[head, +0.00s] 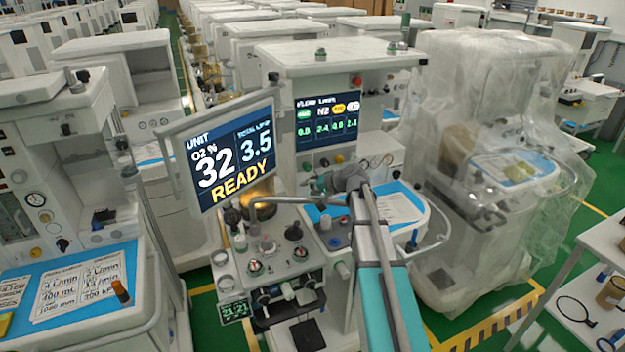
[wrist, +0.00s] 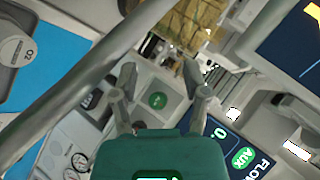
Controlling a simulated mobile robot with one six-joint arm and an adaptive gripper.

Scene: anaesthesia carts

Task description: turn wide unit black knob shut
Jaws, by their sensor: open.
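The wide unit (head: 340,54) stands in the middle of the head view, with a READY screen (head: 232,150) and a flow screen (head: 327,122). A row of small coloured knobs (head: 308,167) sits under the flow screen. A dark upright knob (head: 294,231) stands on the lower work surface; I cannot tell whether it is the task's black knob. My gripper (head: 320,184) is close in front of the unit, below the small knobs. In the wrist view my gripper (wrist: 165,92) is open, its fingers spread. A green round piece (wrist: 158,100) shows beyond the gap. No black knob is clear there.
A grey bar (wrist: 85,75) crosses the wrist view close to the camera. A plastic-covered cart (head: 480,150) stands to the right and another cart with a blue mat (head: 120,262) to the left. Gauges (wrist: 75,158) show at lower left in the wrist view.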

